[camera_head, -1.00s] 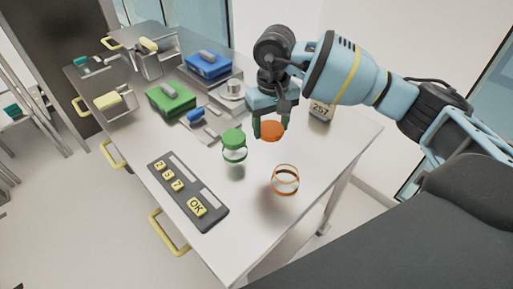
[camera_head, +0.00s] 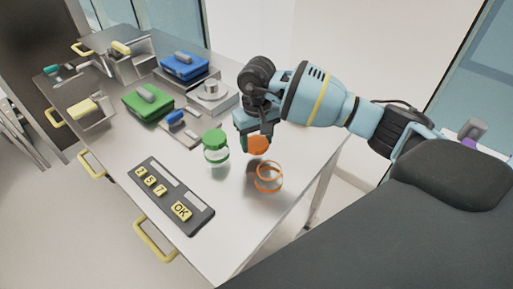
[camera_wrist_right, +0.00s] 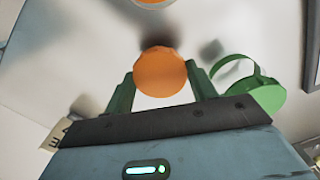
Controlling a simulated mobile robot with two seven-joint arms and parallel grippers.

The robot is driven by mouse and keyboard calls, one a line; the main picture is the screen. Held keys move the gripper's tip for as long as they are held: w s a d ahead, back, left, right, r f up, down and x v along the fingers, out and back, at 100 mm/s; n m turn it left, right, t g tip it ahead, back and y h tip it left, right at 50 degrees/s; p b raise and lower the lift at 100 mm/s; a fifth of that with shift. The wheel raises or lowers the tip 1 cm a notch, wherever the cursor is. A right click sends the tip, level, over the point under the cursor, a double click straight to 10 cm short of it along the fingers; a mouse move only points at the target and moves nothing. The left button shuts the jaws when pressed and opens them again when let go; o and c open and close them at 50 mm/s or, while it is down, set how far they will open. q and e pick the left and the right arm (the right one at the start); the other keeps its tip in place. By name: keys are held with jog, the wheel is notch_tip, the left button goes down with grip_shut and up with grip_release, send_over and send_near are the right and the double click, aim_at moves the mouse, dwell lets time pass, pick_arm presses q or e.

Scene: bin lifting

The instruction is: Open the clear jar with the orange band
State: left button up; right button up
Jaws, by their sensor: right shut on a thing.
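The clear jar with the orange band (camera_head: 268,180) stands upright and open on the table near its right edge. Its orange lid (camera_head: 258,146) is off, held between the fingers of my right gripper (camera_head: 257,138). The wrist view shows the orange lid (camera_wrist_right: 160,72) pinched between the two green fingers of the right gripper (camera_wrist_right: 162,82). Part of the jar (camera_wrist_right: 155,2) shows at the top edge of that view, apart from the lid. My left gripper is out of view.
A clear jar with a green lid (camera_head: 215,150) stands just left of the gripper. A keypad with an OK button (camera_head: 172,195) lies at the front. Green (camera_head: 148,102) and blue (camera_head: 185,66) boxes and a small scale (camera_head: 211,92) sit farther back. The front right corner of the table is bare.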

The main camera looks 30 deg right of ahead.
aim_at(257, 142)
jog(key=shift+f, duration=1.85)
jog(key=shift+f, duration=0.3)
jog(key=o, duration=1.1)
jog(key=shift+r, duration=0.1)
jog(key=shift+r, duration=0.45)
notch_tip(257, 142, up, 12)
jog(key=shift+f, duration=0.25)
